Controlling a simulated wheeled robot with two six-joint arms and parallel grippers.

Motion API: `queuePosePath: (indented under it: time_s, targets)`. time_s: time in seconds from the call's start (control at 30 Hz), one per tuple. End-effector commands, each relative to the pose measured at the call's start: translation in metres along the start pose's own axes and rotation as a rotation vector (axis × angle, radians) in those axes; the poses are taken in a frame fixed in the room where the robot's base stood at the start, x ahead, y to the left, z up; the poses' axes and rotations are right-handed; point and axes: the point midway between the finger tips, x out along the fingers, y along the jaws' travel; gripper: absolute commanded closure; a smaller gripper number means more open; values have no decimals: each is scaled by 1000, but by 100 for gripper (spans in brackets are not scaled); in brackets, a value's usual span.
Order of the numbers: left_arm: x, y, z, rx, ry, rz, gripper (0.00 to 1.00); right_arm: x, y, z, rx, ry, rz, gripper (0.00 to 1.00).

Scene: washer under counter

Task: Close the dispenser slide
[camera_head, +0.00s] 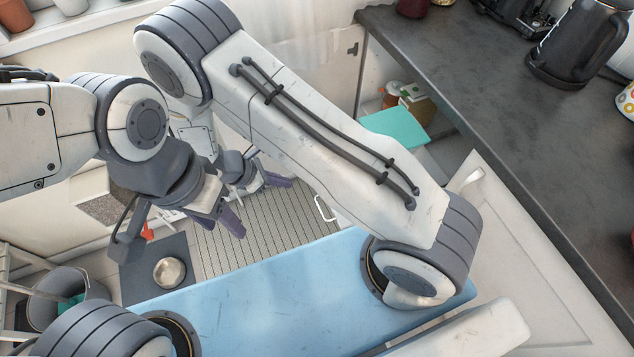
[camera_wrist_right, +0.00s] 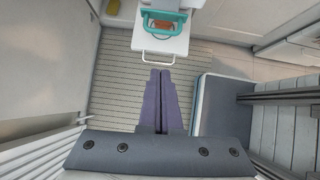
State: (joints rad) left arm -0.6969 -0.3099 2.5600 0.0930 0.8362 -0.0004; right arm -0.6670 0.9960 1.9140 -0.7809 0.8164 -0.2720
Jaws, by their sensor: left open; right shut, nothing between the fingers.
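In the right wrist view a white pulled-out slide (camera_wrist_right: 160,43) with a teal frame (camera_wrist_right: 162,22) around something brown is at the top. Its thin white handle (camera_wrist_right: 153,65) faces my right gripper (camera_wrist_right: 160,72), which is shut and empty, its purple fingertips just short of the handle in the picture. In the head view a white handle (camera_head: 321,210) shows beside my right arm, but most of the slide is hidden. My right gripper (camera_head: 276,181) is left of that handle. My left gripper (camera_head: 235,222) is open and empty, further left above the floor.
A dark counter (camera_head: 490,90) with a black kettle (camera_head: 577,42) runs along the right. A teal item (camera_head: 396,127) shows in the open space under it. A metal bowl (camera_head: 169,271) rests on a grey mat at lower left. The striped floor mat (camera_head: 270,235) is clear.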

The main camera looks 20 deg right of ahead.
Motion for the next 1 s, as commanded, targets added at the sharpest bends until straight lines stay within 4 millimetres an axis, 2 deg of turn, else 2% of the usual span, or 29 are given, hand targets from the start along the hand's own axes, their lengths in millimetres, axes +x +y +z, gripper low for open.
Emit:
queuePosePath:
  time_s: [0.47, 0.7, 1.0]
  targets:
    - [-6, 0, 0, 0, 0, 0, 50, 95, -3, 3, 2, 0, -9, 100]
    - [-12, 1, -1, 0, 0, 0, 50, 116, -2, 23, 4, 1, -6, 100]
    - [-13, 1, -1, 0, 0, 0, 50, 121, -2, 25, 2, 2, -4, 100]
